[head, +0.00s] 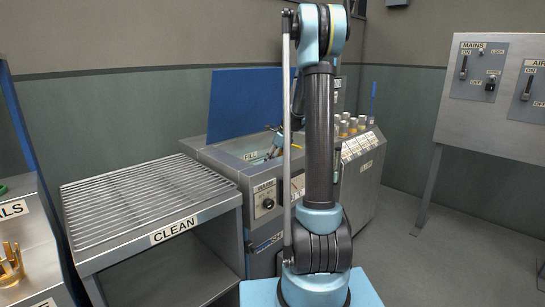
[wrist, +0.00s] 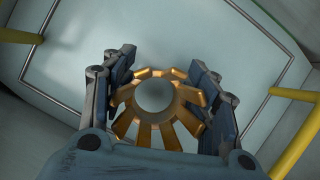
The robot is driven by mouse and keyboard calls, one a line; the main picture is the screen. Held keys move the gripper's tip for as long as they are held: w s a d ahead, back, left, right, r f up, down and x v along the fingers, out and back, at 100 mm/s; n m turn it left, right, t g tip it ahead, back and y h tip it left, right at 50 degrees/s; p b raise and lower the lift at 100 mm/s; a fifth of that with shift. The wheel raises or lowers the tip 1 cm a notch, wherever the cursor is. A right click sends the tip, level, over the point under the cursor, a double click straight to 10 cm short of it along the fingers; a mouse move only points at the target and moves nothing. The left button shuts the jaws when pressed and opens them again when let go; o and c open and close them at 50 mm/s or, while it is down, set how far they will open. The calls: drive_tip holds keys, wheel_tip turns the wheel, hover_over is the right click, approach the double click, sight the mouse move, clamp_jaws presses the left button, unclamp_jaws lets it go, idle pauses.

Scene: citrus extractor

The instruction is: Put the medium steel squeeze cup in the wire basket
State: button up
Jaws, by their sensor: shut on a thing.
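In the wrist view, my gripper (wrist: 162,82) has its two fingers on either side of a cup with gold-coloured prongs (wrist: 146,130) around a round grey centre. It is shut on this cup. The prongs look brass or gold rather than steel, and I cannot judge the cup's size class. In the head view, my gripper (head: 276,146) is low inside the open machine, partly behind my arm, and the held cup cannot be made out there. I cannot identify a wire basket in either view.
The machine has a raised blue lid (head: 240,103) and several gold-topped parts (head: 351,124) at its right. A slatted rack marked CLEAN (head: 145,200) is empty. Another pronged brass cup (head: 10,264) stands far left. Yellow bars (wrist: 300,135) flank the wrist view.

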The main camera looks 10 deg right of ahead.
drive_tip(key=shift+f, duration=3.4)
drive_tip(key=shift+f, duration=0.6)
drive_tip(key=o, duration=1.6)
drive_tip(key=v, duration=1.1)
drive_tip(key=shift+s+d+r, duration=0.1)
drive_tip(key=shift+d+r, duration=0.05)
drive_tip(key=shift+r, duration=0.2)
